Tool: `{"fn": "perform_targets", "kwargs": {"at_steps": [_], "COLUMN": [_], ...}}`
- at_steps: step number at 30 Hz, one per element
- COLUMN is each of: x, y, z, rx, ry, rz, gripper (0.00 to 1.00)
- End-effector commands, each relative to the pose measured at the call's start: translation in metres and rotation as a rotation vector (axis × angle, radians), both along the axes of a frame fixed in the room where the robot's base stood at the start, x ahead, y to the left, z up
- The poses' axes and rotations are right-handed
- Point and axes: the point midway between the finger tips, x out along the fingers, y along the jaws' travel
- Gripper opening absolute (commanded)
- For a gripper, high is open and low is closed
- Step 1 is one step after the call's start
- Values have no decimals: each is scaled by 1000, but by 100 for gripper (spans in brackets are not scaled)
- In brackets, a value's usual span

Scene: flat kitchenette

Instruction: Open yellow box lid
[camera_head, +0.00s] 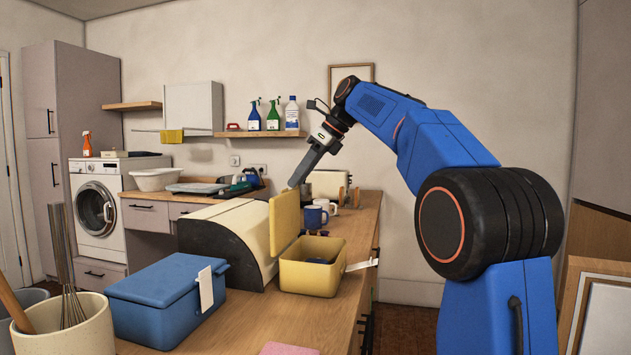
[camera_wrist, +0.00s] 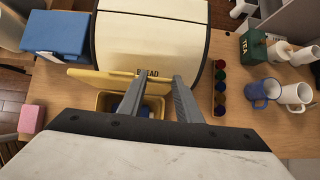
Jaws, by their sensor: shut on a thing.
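The yellow box (camera_head: 312,278) stands on the wooden counter with its top open. Its yellow lid (camera_head: 285,217) stands roughly upright along the box's left side. The lid (camera_wrist: 100,78) also shows in the wrist view as a slanted yellow strip, with part of the box (camera_wrist: 103,101) below it. My gripper (camera_head: 293,184) is at the lid's upper edge and shut on it. In the wrist view my gripper's fingers (camera_wrist: 158,77) reach the lid with a gap between them. Something dark blue lies inside the box, partly hidden.
A bread bin (camera_head: 229,233) stands close behind the lid. A blue box (camera_head: 165,299) is to the left, and a pot with a whisk (camera_head: 79,330) is at the front left. Blue and white mugs (camera_wrist: 259,92) stand beyond the yellow box. Bare counter (camera_head: 247,322) lies in front.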

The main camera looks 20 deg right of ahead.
Motion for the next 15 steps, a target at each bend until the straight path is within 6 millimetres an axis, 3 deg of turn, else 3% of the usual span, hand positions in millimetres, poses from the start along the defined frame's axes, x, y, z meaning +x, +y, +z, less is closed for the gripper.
{"fn": "perform_targets", "kwargs": {"at_steps": [6, 15], "x": [14, 23], "y": [21, 34], "z": [1, -1], "rx": [2, 3], "ry": [-4, -3], "rz": [1, 2], "gripper": [0, 0]}}
